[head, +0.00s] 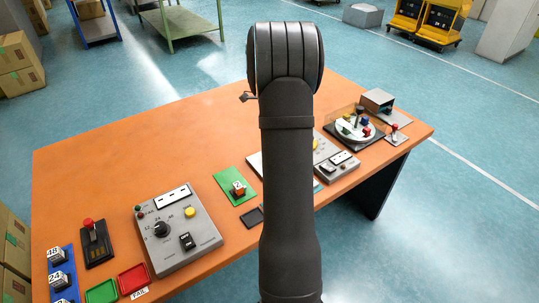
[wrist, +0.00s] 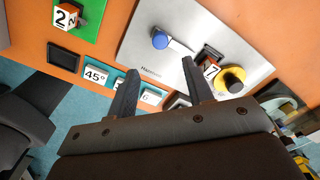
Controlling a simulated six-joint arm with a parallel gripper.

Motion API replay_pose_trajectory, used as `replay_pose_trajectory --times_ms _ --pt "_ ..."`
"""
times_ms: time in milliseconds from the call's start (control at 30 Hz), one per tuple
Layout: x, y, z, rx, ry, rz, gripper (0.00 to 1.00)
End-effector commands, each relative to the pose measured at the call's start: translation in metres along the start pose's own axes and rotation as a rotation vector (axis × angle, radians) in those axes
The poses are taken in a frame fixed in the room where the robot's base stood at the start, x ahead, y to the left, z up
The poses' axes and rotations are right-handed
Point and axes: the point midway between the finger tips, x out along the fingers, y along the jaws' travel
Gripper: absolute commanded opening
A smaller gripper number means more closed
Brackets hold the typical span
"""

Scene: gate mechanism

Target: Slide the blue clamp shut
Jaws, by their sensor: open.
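The blue knob (wrist: 160,40), which appears to be the clamp's, sits on a light grey panel (wrist: 225,40) in the wrist view. A grey bar (wrist: 180,47) runs from it toward the lower right. My gripper (wrist: 160,66) is open and empty, its two dark fingers apart. The knob appears just beyond the fingertips, between their lines; the height gap is unclear. In the head view my arm hides the knob and most of the panel; only the panel's left edge (head: 254,166) shows. My fingers cannot be made out there.
Beside the knob are a numbered block (wrist: 209,68) and a yellow ring with a black centre (wrist: 232,80). Tiles marked with numbers (wrist: 97,76) line the near edge. A green plate (head: 228,181) and a grey control box (head: 197,237) stand left. The orange table's (head: 120,150) back left is clear.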

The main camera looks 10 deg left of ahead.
Motion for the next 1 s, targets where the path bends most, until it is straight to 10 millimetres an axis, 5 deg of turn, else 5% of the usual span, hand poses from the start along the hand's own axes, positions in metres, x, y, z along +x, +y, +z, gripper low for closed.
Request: replay_pose_trajectory --times_ms 433,900,1000 --pt "0.087 0.001 0.000 0.001 -0.001 0.002 0.47" --pt "0.101 0.000 0.000 0.001 -0.001 -0.001 0.47" --pt "0.101 0.000 0.000 0.001 -0.001 -0.001 0.29"
